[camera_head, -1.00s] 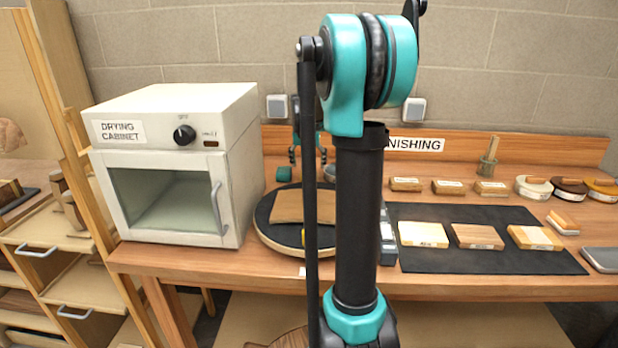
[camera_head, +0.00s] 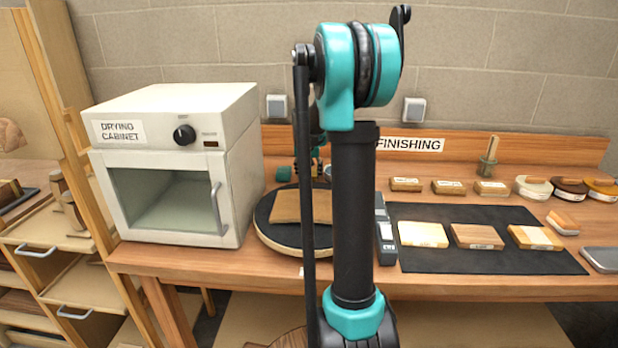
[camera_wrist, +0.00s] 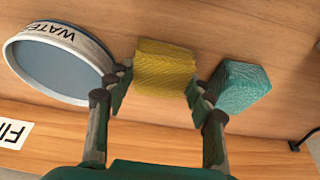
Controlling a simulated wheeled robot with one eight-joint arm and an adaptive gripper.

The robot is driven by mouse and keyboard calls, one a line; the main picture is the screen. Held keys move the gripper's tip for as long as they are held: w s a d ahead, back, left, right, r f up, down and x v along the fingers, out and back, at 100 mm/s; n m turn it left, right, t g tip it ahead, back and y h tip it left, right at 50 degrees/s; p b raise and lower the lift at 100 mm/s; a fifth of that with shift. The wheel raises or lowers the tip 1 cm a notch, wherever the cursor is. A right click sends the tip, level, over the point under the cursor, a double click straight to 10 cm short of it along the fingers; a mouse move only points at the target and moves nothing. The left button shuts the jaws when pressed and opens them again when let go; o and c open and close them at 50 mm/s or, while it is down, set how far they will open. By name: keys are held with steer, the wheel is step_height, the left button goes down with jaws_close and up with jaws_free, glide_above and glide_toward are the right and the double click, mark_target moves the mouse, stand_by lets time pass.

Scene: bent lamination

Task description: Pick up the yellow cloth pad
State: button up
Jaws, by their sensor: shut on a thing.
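The yellow cloth pad (camera_wrist: 165,68) is a small textured block in the wrist view. My gripper (camera_wrist: 158,88) is shut on it, with one finger against its left side and one against its right side. I cannot tell whether the pad touches the wooden surface behind it.
A white water bowl (camera_wrist: 62,60) is close beside the left finger, and a teal block (camera_wrist: 238,84) is close beside the right finger. A round dark board (camera_head: 264,222) with a brown sheet (camera_head: 300,206) lies in front. A white drying cabinet (camera_head: 160,120) stands left.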

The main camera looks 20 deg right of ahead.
mark_target(309, 173)
steer(key=shift+c, duration=0.7)
step_height(309, 173, up, 20)
